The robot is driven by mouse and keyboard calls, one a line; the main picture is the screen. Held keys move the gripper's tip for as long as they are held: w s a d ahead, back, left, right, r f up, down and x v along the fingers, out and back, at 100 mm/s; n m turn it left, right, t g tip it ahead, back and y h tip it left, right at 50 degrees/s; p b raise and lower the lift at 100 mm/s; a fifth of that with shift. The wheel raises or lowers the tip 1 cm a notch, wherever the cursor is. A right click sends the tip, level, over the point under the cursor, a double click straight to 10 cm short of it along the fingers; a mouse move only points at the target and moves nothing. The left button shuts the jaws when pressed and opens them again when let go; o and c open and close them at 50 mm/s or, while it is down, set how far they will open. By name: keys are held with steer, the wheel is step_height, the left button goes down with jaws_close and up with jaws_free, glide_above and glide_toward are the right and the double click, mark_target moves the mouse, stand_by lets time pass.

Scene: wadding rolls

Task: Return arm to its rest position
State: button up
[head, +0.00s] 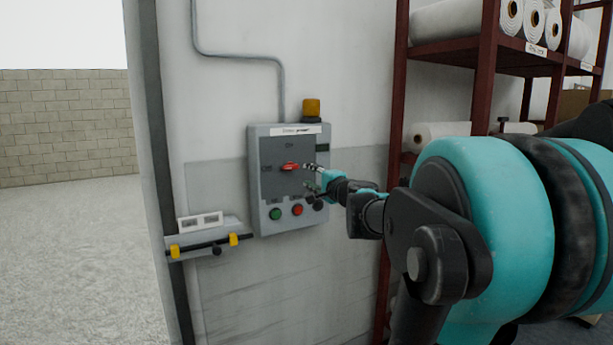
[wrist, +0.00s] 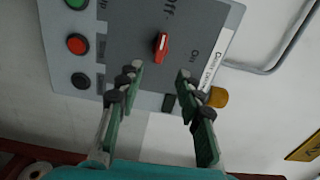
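My gripper (head: 314,178) is at the end of my outstretched teal arm, in front of a grey control box on the wall. In the wrist view my gripper (wrist: 158,82) is open, its two green-padded fingers apart with nothing between them. The red rotary switch (head: 290,166) is on the box's dark panel, just left of the fingertips in the head view. In the wrist view the switch (wrist: 161,44) lies beyond the fingertips, in line with the gap. The fingers look apart from the switch.
The control box (head: 255,212) carries a green button (head: 275,214), a red button (head: 297,210) and an amber lamp (head: 312,108). A dark red rack (head: 397,90) with white rolls (head: 447,18) stands right, behind my arm. A small ledge (head: 200,238) juts out lower left. Open floor (head: 75,250) lies left.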

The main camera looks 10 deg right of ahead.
steer(key=shift+s, duration=0.1)
steer(key=s+a+f+n+g, duration=0.2)
steer(key=s+a+f+n, duration=0.15)
steer(key=f, duration=0.35)
steer(key=s+a+f+n+g+y, duration=0.1)
steer(key=s+a+f+n+g, duration=0.15)
steer(key=s+f, duration=0.35)
steer(key=s+a+f+n+g, duration=0.2)
steer(key=s+f+n+g, duration=0.1)
steer(key=f, duration=0.5)
steer(key=s+d+f+n+g+h, duration=0.2)
steer(key=s+d+f+h, duration=0.1)
steer(key=s+f, duration=0.5)
steer(key=s+d+f+n+g+h, duration=0.3)
steer(key=s+d+f, duration=0.2)
steer(key=s+f, duration=0.4)
steer(key=shift+s+d+f+h, duration=0.2)
steer(key=shift+f+h, duration=0.1)
steer(key=shift+f, duration=0.4)
steer(key=shift+g, duration=0.25)
